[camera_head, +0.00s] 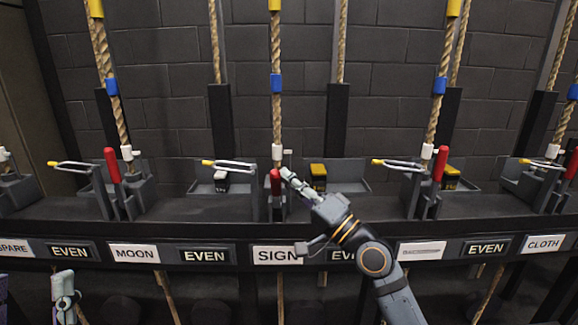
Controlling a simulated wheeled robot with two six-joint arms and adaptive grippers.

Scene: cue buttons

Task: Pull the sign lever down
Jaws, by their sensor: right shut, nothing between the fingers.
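The sign lever (275,184) has a red handle and stands above the white SIGN plate (277,255), in the middle of the rail. Its handle looks upright and short in this view. My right gripper (287,174) is shut and empty, with its fingertips right beside the top of the red handle, on its right. I cannot tell whether they touch it. My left gripper (65,285) is low at the left edge, in front of the rail and far from the sign lever. Its fingers are too unclear to tell whether they are open.
A rope (277,110) with a blue band rises behind the sign lever. Other red levers stand to the left (112,165) and right (440,164), above plates such as MOON (134,254) and CLOTH (543,243). Metal loops with yellow tips (208,162) stick out between them.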

